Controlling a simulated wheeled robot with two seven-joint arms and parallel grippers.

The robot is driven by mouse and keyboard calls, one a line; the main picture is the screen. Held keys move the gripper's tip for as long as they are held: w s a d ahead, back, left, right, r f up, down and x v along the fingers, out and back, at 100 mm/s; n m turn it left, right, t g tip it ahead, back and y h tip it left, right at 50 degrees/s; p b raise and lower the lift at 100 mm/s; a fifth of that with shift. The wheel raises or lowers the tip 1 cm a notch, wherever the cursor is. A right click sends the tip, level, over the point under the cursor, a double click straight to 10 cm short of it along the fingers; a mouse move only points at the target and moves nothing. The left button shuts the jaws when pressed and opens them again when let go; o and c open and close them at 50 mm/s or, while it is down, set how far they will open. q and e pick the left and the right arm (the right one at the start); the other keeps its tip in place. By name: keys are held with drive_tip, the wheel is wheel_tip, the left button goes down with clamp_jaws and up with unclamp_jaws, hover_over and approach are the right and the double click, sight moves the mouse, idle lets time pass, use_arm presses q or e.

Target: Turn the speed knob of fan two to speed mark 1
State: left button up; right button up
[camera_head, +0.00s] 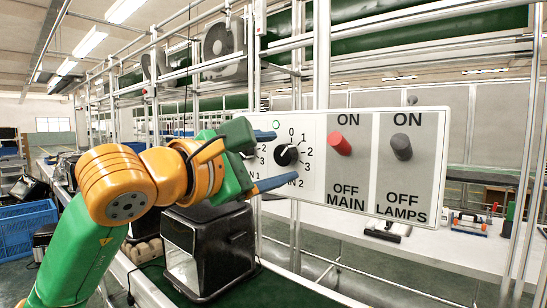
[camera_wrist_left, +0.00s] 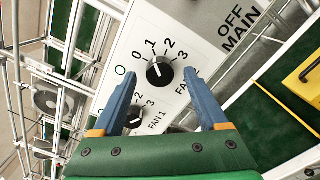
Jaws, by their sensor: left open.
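The black speed knob of fan two (camera_head: 287,155) sits on the white panel, ringed by marks 0, 1, 2 and 3. My right gripper is not in view.
The fan one knob (camera_wrist_left: 134,117) is close by, near one finger. The red main knob (camera_head: 339,144) and dark lamps knob (camera_head: 401,147) are to the right on the same panel. A black and silver machine (camera_head: 205,250) stands below my gripper.

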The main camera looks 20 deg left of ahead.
use_arm(q)
drive_tip(key=b+v, duration=0.3)
drive_tip(key=v, duration=0.4)
drive_tip(key=shift+w+d, duration=0.1)
